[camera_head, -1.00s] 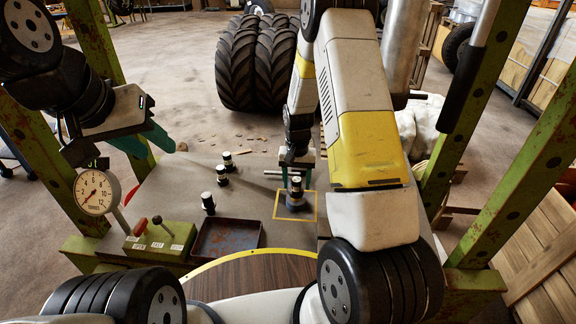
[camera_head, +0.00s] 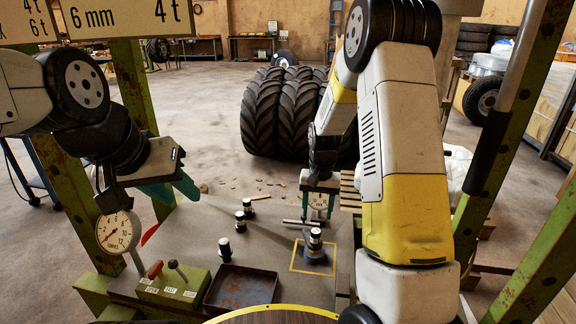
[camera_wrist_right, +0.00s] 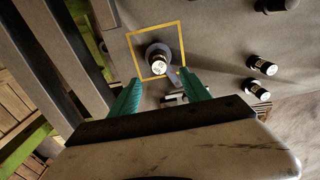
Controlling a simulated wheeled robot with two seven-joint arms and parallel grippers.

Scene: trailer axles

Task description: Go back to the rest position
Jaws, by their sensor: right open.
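My right gripper (camera_head: 318,218) is open and empty, behind and apart from a small black cylinder with a white top (camera_head: 315,240). That cylinder stands upright on a round grey base (camera_head: 314,256) inside a yellow square outline on the grey table (camera_head: 270,240). In the right wrist view, the teal fingers of the right gripper (camera_wrist_right: 162,98) are spread, with the cylinder (camera_wrist_right: 159,65) beyond them. My left gripper (camera_head: 178,192) hangs at the left above the table's far left edge. Its teal fingers look apart, with nothing between them.
Several loose black cylinders (camera_head: 240,222) stand left of the square. A dark red tray (camera_head: 241,290), a green lever box (camera_head: 175,286) and a round gauge (camera_head: 117,231) are at the front left. Green rusty posts (camera_head: 515,150) flank the table. Large tyres (camera_head: 285,112) stand on the floor behind.

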